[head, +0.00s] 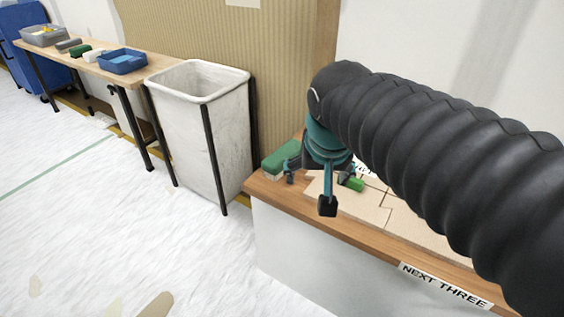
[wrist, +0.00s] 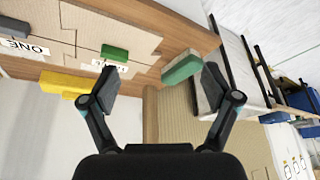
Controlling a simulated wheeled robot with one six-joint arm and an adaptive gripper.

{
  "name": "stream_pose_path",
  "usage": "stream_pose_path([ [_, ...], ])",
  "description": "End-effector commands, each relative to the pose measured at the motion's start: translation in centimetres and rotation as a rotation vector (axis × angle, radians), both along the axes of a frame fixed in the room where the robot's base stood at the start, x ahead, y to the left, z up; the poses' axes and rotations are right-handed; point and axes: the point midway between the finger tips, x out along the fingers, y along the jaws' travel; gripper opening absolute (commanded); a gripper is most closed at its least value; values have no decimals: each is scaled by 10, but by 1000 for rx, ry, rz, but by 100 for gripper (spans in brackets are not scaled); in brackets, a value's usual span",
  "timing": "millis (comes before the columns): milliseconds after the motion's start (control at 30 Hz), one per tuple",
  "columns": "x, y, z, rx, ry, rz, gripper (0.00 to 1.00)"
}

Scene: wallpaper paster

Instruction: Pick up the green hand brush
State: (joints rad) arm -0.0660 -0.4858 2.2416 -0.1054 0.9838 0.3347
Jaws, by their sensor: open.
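The green hand brush (head: 281,157) lies at the left end of the near wooden table, beside the tall cardboard panel. Its green top and pale side also show in the wrist view (wrist: 182,68), ahead of the jaws and nearer the right finger. My gripper (head: 314,180) is over the table, just right of the brush in the head view. In the wrist view its fingers (wrist: 160,80) are spread with nothing held between them. I cannot tell whether the right finger touches the brush.
A smaller green block (head: 353,184) lies on the pale boards (head: 362,204), partly behind my gripper. A yellow piece (wrist: 70,84) shows in the wrist view. A white bin (head: 205,130) stands left of the table. A far table holds a blue tray (head: 122,62).

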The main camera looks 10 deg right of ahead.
Motion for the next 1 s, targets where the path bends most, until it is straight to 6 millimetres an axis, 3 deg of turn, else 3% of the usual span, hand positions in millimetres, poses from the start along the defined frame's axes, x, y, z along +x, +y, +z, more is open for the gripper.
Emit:
stream_pose_path([
  [333, 106, 11, -4, 7, 54, -269, 88],
  [600, 186, 25, -24, -4, 57, -487, 88],
  [800, 226, 35, -40, -13, 42, -605, 88],
  [1000, 241, 38, -49, -17, 34, -654, 88],
])
